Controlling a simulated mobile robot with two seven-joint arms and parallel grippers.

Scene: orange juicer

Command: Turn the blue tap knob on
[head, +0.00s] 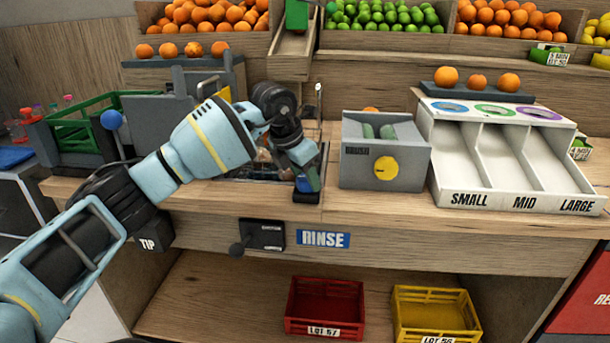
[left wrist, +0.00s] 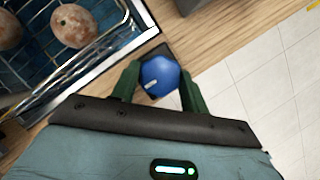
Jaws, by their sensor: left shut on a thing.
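The blue tap knob (left wrist: 158,76) is round, with a short white mark toward its lower left. It sits on a dark square base at the counter's front edge, by the corner of the sink. My left gripper (left wrist: 160,84) has a green finger on each side of the knob and is shut on it. In the head view, the left gripper (head: 306,186) reaches down to the counter above the RINSE label, and mostly hides the knob. The sink (head: 262,172) is partly hidden behind my left arm. My right gripper is not in view.
A thin metal tap (head: 318,98) stands behind the gripper. The sink's wire rack (left wrist: 100,52) holds brownish fruit. A grey BRUSH box (head: 362,172) stands close to the right, then the sorting tray (head: 455,176). A lever box (head: 262,235) is on the counter front.

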